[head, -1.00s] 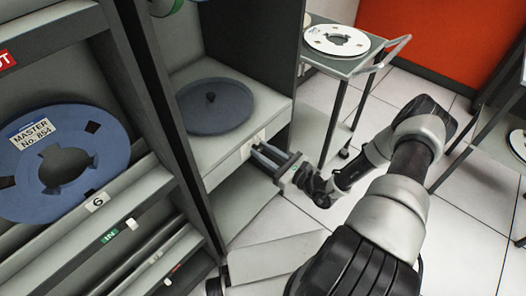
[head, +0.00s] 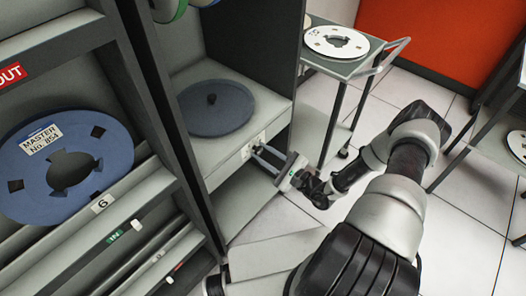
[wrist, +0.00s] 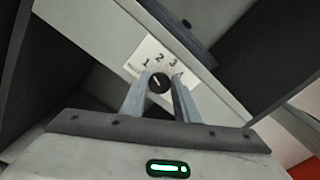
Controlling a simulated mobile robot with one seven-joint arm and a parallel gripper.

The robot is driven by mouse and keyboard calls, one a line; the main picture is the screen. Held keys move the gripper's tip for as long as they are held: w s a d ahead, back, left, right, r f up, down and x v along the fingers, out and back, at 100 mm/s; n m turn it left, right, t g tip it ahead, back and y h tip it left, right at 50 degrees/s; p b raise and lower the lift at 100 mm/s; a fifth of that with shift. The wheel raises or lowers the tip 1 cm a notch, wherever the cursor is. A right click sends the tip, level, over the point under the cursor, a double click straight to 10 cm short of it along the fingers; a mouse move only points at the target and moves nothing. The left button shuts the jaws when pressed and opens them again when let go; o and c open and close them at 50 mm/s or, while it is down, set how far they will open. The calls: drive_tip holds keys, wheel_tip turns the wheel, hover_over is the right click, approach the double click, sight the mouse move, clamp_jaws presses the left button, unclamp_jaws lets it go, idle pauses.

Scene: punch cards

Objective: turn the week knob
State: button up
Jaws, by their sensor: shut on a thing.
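The week knob (wrist: 159,83) is a small round black knob with a light pointer mark. It sits on a white label plate (wrist: 150,53) numbered 1 to 4 on the pale front edge of the cabinet shelf. My gripper (wrist: 159,88) has one finger on each side of the knob and is shut on it. In the head view my gripper (head: 262,153) reaches the shelf front from the right; the knob is too small to make out clearly there. The pointer seems to lean towards the 1, but it is small.
A dark blue disc (head: 216,110) lies on the shelf above the knob. A trolley (head: 352,68) with a white reel (head: 336,41) stands behind. At left, a rack holds a blue reel (head: 37,182) marked MASTER. Tiled floor is free around my arm.

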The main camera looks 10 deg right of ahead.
drive_tip(key=shift+n, duration=0.6)
drive_tip(key=shift+o, duration=0.2)
drive_tip(key=o, duration=1)
drive_tip(key=shift+s, duration=0.1)
drive_tip(key=p+v, duration=0.1)
drive_tip(key=v, duration=1.6)
drive_tip(key=shift+d+p, duration=0.15)
drive_tip(key=shift+p, duration=0.15)
drive_tip(key=shift+s, duration=0.1)
